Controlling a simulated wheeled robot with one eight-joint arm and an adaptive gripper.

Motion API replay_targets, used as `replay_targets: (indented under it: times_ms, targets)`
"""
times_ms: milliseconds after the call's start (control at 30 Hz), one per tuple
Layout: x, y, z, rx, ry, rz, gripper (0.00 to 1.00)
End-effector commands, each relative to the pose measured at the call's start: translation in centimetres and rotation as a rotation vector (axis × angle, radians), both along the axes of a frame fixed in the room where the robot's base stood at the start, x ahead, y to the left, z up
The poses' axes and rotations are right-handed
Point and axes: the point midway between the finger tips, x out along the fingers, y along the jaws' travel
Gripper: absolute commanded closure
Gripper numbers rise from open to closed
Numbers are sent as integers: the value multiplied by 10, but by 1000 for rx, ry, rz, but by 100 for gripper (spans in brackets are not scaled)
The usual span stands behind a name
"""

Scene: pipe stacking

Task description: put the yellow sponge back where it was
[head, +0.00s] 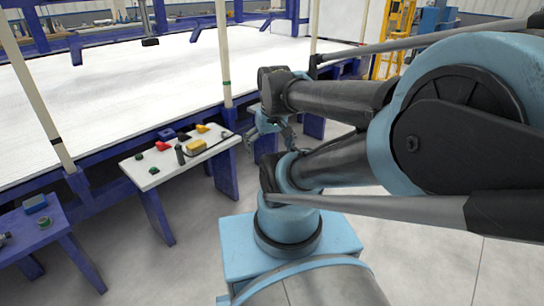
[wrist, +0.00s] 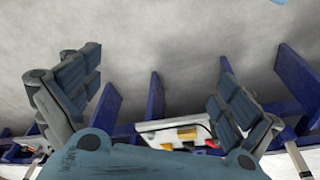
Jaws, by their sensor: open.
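The yellow sponge (head: 196,146) lies on the white-topped table (head: 151,183) in the head view, near the table's right part and on or beside a dark flat thing. My gripper (head: 270,130) is just past the table's right end, apart from the sponge.
On the same table stand a dark cylinder (head: 180,154), a red piece (head: 162,146), a smaller yellow piece (head: 202,128) and green pieces. A blue table (head: 40,232) with a blue box is at the lower left. A large white surface with posts lies behind. The floor in front is clear.

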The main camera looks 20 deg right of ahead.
Motion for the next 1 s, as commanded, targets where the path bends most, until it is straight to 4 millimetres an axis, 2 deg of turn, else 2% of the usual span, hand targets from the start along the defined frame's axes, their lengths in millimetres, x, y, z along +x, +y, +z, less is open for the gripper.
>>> replay_targets:
  times_ms: [100, 267, 767, 833, 1000]
  targets:
    - [-15, -4, -10, -3, 6, -19, 1]
    - [-22, -6, -14, -4, 10, -30, 1]
    - [-23, -6, -14, -4, 9, -30, 1]
    - [-14, -6, -19, -4, 21, -30, 1]
    - [-14, -6, -19, -4, 22, -30, 1]
